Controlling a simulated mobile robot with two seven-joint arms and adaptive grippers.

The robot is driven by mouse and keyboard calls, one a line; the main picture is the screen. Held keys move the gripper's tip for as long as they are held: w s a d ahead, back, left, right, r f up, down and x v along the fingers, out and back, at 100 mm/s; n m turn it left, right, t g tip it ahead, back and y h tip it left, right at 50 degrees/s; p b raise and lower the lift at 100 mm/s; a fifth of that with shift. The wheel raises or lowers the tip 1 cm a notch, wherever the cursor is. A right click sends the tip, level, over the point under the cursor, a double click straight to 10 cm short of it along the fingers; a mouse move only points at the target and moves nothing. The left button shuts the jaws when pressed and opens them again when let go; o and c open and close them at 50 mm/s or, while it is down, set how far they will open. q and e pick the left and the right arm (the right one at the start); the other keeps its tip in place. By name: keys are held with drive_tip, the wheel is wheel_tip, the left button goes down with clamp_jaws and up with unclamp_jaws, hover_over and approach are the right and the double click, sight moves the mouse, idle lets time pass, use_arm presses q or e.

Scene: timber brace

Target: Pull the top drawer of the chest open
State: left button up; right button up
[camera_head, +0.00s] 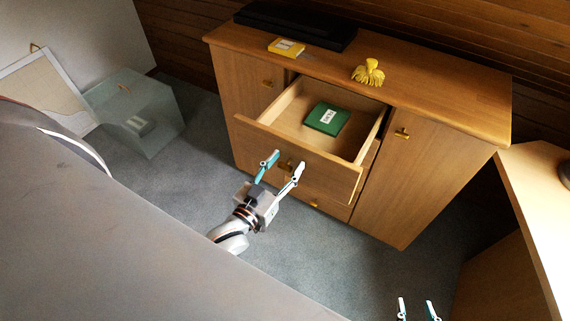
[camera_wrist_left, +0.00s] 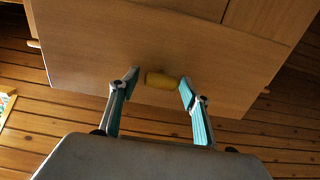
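The wooden chest (camera_head: 400,195) stands against the wall. Its top drawer (camera_head: 330,171) is pulled out, and a green box (camera_head: 327,118) lies inside it. My left gripper (camera_head: 287,160) is at the drawer front with its fingers apart, one on each side of the brass handle. In the left wrist view the yellow handle (camera_wrist_left: 161,80) sits between the open fingertips (camera_wrist_left: 158,82), with a gap at the left finger; contact at the right finger is unclear. My right gripper (camera_head: 417,302) shows only its fingertips at the bottom edge, apart and empty.
A glass-like box (camera_head: 140,110) stands at left. A light wooden table (camera_head: 540,200) is at right. Carpet in front is clear.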

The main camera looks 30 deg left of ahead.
use_arm(q)
drive_tip(key=s, duration=1.2)
drive_tip(key=shift+a, duration=0.25)
drive_tip(key=s+d+f+m+g+h, duration=0.1)
drive_tip(key=d+f+m+g, duration=0.1)
drive_tip(key=f, duration=0.5)
drive_tip(key=s+d+f+m+g+h, duration=0.1)
drive_tip(key=d+f+m+g, duration=0.1)
drive_tip(key=f+g, duration=0.3)
wheel_tip(320, 180, down, 3)
drive_tip(key=shift+s+d+f, duration=0.1)
drive_tip(key=shift+s+d, duration=0.15)
drive_tip(key=shift+d, duration=0.55)
